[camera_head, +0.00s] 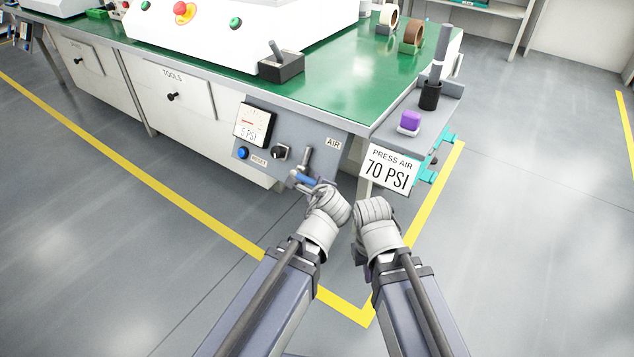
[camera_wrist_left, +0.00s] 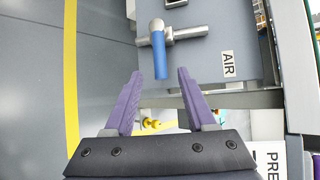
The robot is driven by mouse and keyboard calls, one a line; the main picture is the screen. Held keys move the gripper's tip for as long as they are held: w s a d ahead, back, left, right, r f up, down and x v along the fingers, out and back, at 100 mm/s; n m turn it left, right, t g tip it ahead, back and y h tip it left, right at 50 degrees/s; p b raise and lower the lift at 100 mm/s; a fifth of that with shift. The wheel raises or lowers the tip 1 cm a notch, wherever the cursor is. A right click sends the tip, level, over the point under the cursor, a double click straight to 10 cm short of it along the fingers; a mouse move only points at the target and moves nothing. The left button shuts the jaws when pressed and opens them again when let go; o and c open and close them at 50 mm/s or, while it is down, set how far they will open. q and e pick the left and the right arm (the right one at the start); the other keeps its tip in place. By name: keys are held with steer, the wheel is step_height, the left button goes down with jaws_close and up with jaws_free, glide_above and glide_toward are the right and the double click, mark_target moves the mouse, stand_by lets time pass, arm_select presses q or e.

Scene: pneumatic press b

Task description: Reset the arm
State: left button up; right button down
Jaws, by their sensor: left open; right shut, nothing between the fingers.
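My left gripper (camera_head: 306,187) is open in front of the air panel (camera_head: 300,138), at the blue valve handle (camera_head: 304,179). In the left wrist view, the left gripper (camera_wrist_left: 159,76) has its two purple fingers apart. The blue handle (camera_wrist_left: 160,58) there points down from a silver pipe (camera_wrist_left: 185,35), its lower end between the fingertips. A gap shows on both sides; I cannot tell the depth between them. My right gripper (camera_head: 362,245) is shut and empty beside the left one, its fingers mostly hidden by its wrist.
The panel carries a gauge (camera_head: 250,123) reading 5 PSI, a blue RESET button (camera_head: 243,153) and a black knob (camera_head: 280,152). A "70 PSI" sign (camera_head: 388,172) hangs at the bench corner, near a purple block (camera_head: 410,120). Open floor with yellow lines lies around.

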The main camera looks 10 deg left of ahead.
stand_by(0.4)
arm_select(q)
steer(key=s+d+f+n+g+h+p, duration=0.1)
steer(key=s+d+f+n+g+p, duration=0.15)
steer(key=s+n+g, duration=0.5)
steer(key=s+d+f+n+g+h+p, duration=0.2)
steer(key=s+n+g+p, duration=0.15)
steer(key=s+n, duration=0.65)
step_height(320, 180, up, 37)
steer(key=m+p, duration=0.1)
steer(key=p, duration=3.5)
steer(key=shift+s+a, duration=0.2)
steer(key=shift+s, duration=0.05)
steer(key=shift+f, duration=0.1)
